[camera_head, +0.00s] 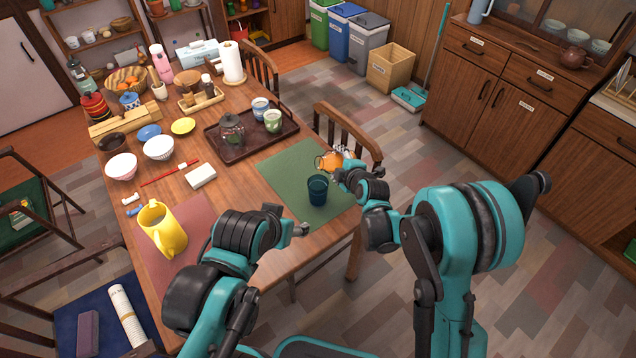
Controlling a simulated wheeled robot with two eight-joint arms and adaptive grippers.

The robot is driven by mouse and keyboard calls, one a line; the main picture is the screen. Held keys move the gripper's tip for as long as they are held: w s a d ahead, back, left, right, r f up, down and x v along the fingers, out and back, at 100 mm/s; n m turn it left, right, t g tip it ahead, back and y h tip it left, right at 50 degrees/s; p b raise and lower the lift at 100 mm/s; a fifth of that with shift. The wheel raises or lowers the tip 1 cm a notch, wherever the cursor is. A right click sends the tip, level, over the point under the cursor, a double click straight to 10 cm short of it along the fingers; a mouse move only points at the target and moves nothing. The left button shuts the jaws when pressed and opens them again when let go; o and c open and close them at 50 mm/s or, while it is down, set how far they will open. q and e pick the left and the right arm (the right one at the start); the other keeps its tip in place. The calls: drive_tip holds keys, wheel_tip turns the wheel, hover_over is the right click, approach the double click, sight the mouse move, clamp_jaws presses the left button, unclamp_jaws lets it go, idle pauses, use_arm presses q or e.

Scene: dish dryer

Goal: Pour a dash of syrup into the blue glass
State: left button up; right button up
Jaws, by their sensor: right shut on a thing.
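The blue glass (317,191) stands upright on the green placemat (283,165) near the table's right edge. A small orange jug (327,162), which looks like the syrup, is just above and behind the glass in the picture. My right gripper (342,165) is shut on this jug; its fingers and wrist hide part of it. The jug's tilt is hard to tell, and no stream of syrup is visible. My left gripper (301,229) is apart from the glass, over the table's near right edge. Its fingers are too small to judge, and I see nothing in it.
A dark tray (221,158) with a glass jar (231,131) and two cups is behind the green placemat. A wooden chair (368,147) stands close behind my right gripper.

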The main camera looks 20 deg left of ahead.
drive_tip(key=shift+f+n+t+h+b, duration=0.3)
drive_tip(key=shift+f+n+b, duration=0.25)
drive_tip(key=shift+f, duration=0.2)
idle(1.7)
wheel_tip(320, 180, up, 3)
drive_tip(key=shift+f+m+g+y+p, duration=0.2)
drive_tip(key=shift+m+g+y+p, duration=0.3)
drive_tip(key=shift+m+p, duration=0.5)
drive_tip(key=shift+s+f+g, duration=0.1)
drive_tip(key=shift+g, duration=0.2)
drive_tip(key=shift+a+m+g+y, duration=0.2)
drive_tip(key=shift+m+g+y, duration=0.1)
drive_tip(key=shift+m, duration=0.15)
drive_tip(key=shift+s+m+b, duration=0.1)
drive_tip(key=shift+m+b, duration=0.2)
drive_tip(key=shift+b, duration=0.2)
drive_tip(key=m+g+y+b, duration=0.1)
drive_tip(key=w+d+f+m+g+y+b, duration=0.1)
drive_tip(key=f+m+y+b, duration=0.1)
drive_tip(key=b, duration=0.1)
drive_tip(key=shift+w+d+g, duration=0.2)
drive_tip(key=shift+w+g, duration=0.05)
drive_tip(key=shift+g, duration=0.15)
drive_tip(key=shift+m+g+y, duration=0.3)
drive_tip(key=shift+m+y, duration=0.1)
drive_tip(key=shift+m, duration=0.1)
drive_tip(key=shift+w+d+f, duration=0.1)
drive_tip(key=shift+f, duration=0.15)
drive_tip(key=shift+f+m+y, duration=0.4)
drive_tip(key=shift+f+m, duration=0.1)
